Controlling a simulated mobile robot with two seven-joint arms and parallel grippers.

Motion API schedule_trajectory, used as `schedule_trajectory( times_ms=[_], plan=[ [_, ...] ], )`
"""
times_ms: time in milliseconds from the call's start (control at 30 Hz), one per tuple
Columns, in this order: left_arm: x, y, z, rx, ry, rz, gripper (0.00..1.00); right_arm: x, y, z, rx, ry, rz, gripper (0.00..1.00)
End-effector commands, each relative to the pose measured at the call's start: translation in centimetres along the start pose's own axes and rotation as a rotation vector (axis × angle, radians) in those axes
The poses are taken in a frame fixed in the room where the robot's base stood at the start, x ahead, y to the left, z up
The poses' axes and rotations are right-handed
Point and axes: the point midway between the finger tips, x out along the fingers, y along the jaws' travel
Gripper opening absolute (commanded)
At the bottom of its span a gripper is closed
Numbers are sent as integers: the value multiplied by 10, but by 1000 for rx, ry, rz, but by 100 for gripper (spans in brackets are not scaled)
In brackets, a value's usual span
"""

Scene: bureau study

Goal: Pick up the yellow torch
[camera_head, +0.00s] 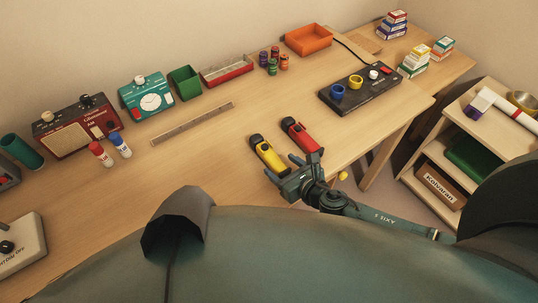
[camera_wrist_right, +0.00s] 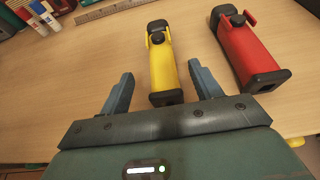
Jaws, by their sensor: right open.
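The yellow torch (camera_head: 271,158) lies on the desk near its front edge, with a black head and black end. In the right wrist view the yellow torch (camera_wrist_right: 163,68) lies ahead, its near end just between the two fingertips. A red torch (camera_head: 302,137) lies beside it to the right, and also shows in the right wrist view (camera_wrist_right: 246,55). My right gripper (camera_head: 284,170) is at the desk's front edge by the yellow torch's near end. The right gripper (camera_wrist_right: 160,84) is open, with nothing held. My left gripper is not in view.
A wooden ruler (camera_head: 192,124) lies behind and left of the torches. A black panel with rings (camera_head: 361,92) is to the right. A shelf unit (camera_head: 451,140) stands right.

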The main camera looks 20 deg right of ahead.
Motion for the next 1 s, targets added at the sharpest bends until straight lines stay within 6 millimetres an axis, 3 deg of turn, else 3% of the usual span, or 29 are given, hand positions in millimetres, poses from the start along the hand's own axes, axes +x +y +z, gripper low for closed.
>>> schedule_trajectory(
  times_ms=[300, 600, 1000],
  plan=[
    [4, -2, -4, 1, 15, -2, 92, 44, -3, -1, 2, -2, -1, 64],
    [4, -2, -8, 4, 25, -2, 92, 48, -3, -1, 1, -1, 0, 64],
    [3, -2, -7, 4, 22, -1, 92, 48, -3, -1, 2, -1, 0, 31]
  ],
)
